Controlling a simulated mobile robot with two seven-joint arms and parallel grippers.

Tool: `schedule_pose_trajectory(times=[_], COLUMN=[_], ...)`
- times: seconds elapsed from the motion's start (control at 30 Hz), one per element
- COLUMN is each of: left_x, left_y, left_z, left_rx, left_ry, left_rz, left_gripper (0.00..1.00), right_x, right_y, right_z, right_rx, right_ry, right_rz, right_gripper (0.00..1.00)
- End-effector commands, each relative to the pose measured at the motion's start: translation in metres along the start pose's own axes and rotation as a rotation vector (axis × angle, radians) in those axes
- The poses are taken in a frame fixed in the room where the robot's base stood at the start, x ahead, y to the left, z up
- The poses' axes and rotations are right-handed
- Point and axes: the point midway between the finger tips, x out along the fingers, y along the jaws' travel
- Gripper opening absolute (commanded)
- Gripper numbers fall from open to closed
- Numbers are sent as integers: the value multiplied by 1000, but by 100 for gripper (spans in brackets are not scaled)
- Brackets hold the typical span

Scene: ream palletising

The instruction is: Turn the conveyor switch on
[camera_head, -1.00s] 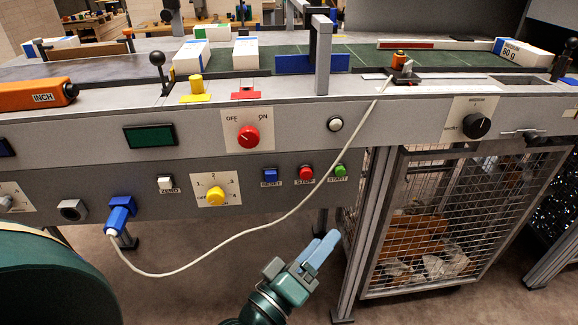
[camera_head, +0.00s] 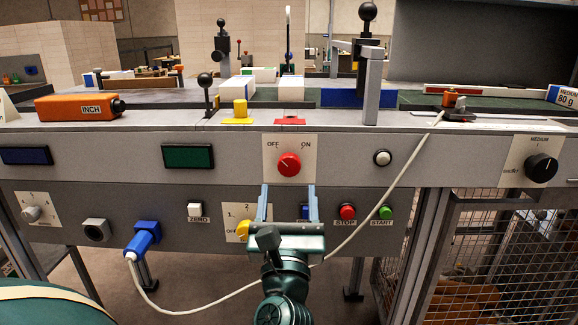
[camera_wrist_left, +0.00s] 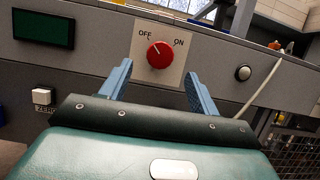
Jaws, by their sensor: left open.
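The conveyor switch is a red rotary knob (camera_head: 289,164) on a pale plate marked OFF and ON, on the front panel. Its pointer mark looks turned toward the upper left, the OFF side. It also shows in the left wrist view (camera_wrist_left: 159,55), ahead of the fingers and between them. My left gripper (camera_head: 288,190) is open and empty, its two blue fingers pointing up below the knob, with no contact visible. It also shows in the left wrist view (camera_wrist_left: 158,82). My right gripper is not in view.
Below the switch are a yellow selector (camera_head: 243,231), partly hidden by my gripper, a red STOP button (camera_head: 347,211) and a green START button (camera_head: 385,212). A white cable (camera_head: 372,215) hangs from a blue plug (camera_head: 143,238) across the panel. A wire cage (camera_head: 480,235) stands lower right.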

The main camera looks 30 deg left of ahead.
Motion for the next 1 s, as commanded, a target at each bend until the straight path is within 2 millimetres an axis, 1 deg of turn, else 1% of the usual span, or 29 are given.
schedule_pose_trajectory(times=[0.03,0.2,0.3,0.4,0.73,0.77,1.0], left_x=[13,42,53,60,63,63,63], left_y=[0,0,0,0,0,0,0], left_z=[4,2,1,0,0,0,0], left_rx=[1,2,2,3,2,2,2], left_ry=[-5,-3,-2,-1,0,0,0], left_rz=[1,0,-1,-1,-1,-1,-1], left_gripper=[61,61,61,61,61,60,40], right_x=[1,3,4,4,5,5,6], right_y=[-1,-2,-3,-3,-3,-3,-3], right_z=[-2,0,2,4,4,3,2], right_rx=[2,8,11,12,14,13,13], right_ry=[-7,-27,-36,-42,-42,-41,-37], right_rz=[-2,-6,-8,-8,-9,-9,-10], right_gripper=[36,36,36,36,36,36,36])
